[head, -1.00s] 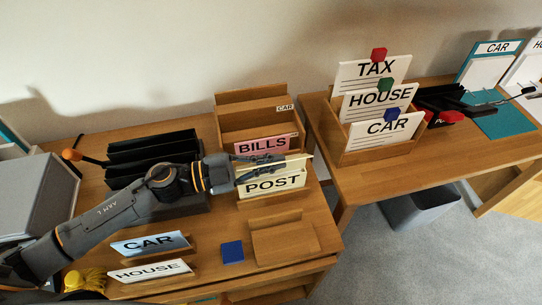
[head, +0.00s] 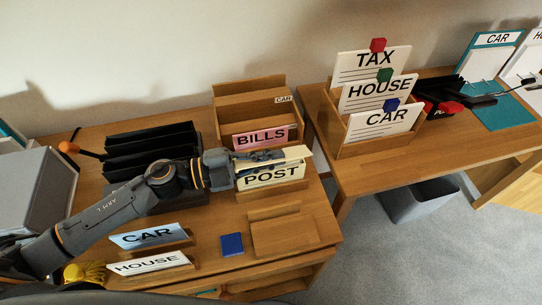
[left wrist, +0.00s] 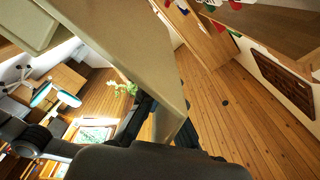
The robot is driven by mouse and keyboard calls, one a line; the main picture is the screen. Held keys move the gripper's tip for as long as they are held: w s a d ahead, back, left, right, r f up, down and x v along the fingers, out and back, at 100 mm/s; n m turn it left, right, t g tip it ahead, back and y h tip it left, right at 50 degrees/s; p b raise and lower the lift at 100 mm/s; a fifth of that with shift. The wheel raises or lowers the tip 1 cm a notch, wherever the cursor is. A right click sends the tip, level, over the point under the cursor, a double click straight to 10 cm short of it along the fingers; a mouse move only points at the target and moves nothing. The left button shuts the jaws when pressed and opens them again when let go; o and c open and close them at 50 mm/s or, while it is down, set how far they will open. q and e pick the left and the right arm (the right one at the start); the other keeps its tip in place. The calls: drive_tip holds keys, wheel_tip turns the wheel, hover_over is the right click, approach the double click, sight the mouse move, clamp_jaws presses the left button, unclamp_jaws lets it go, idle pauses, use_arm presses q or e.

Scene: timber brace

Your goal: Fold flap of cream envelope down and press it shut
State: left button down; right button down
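The cream envelope (head: 268,177), marked POST, stands upright in a wooden holder on the left desk. My left gripper (head: 268,161) lies across its top from the left. A pale cream strip (head: 294,152), which looks like its flap, shows just above and beyond the fingers. In the left wrist view a large cream panel (left wrist: 125,45) runs down between the dark fingers (left wrist: 168,125), which seem closed on its corner. The fingertips are partly hidden by the panel. My right gripper is not in view.
A pink BILLS envelope (head: 262,137) stands close behind in a wooden tray (head: 250,95). A black rack (head: 150,140) is left of it. CAR (head: 148,236) and HOUSE (head: 148,263) cards, a blue block (head: 232,244) and an empty wooden holder (head: 283,235) are in front.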

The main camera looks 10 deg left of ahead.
use_arm(q)
drive_tip(key=c, duration=1.6)
unclamp_jaws()
drive_tip(key=shift+a, duration=0.1)
drive_tip(key=v, duration=1.1)
drive_tip(key=shift+s+a, duration=0.15)
drive_tip(key=shift+a, duration=0.25)
